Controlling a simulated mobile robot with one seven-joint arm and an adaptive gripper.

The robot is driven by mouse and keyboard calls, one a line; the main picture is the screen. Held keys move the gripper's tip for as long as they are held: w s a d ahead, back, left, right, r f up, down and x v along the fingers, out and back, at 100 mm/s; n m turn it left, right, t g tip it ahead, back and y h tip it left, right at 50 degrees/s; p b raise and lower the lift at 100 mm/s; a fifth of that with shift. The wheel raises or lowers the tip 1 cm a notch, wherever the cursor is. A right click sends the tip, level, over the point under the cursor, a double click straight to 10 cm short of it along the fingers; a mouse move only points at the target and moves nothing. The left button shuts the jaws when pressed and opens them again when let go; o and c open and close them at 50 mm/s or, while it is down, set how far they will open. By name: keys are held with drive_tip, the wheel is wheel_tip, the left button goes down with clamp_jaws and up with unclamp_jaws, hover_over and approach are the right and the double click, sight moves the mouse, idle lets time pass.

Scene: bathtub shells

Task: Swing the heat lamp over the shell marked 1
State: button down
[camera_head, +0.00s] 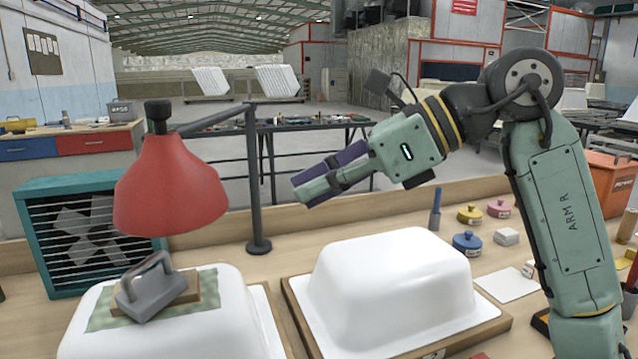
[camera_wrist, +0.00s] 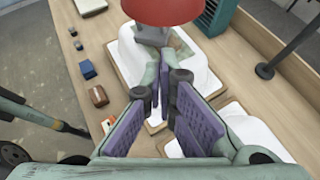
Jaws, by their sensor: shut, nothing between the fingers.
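The red heat lamp (camera_head: 170,190) hangs from a dark swing arm (camera_head: 215,118) on a post (camera_head: 255,185). It is above the left white shell (camera_head: 230,318), which carries a green cloth and a grey iron-like tool. The lamp also shows at the top of the wrist view (camera_wrist: 165,12). The right white shell (camera_head: 390,285) is bare, with no lamp above it. A small label on its board's front edge is too cut off to read, so I cannot tell which shell is marked 1. My gripper (camera_head: 302,192) is shut and empty, right of the post and above the right shell's back edge.
A teal fan box (camera_head: 85,235) stands behind the left shell. Blue, yellow and pink lidded pots (camera_head: 467,243) and a white block (camera_head: 506,236) are on the bench at right. A low wooden ledge runs along the bench's back. Air between lamp and gripper is open except for the post.

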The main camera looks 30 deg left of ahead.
sight(206, 208)
drive_tip(key=r+p+x, duration=0.1)
drive_tip(key=p+x, duration=0.1)
drive_tip(key=x, duration=0.8)
drive_tip(key=shift+a, duration=0.3)
drive_tip(key=shift+s+f, duration=0.1)
drive_tip(key=s+a, duration=0.2)
drive_tip(key=a, duration=0.1)
drive_tip(key=s+a, duration=0.1)
drive_tip(key=a, duration=0.1)
drive_tip(key=shift+s+b, duration=0.35)
drive_tip(key=shift+b, duration=0.05)
drive_tip(key=shift+d, duration=0.2)
drive_tip(key=s+d+b+v, duration=0.1)
drive_tip(key=s+v, duration=0.1)
drive_tip(key=v, duration=1.1)
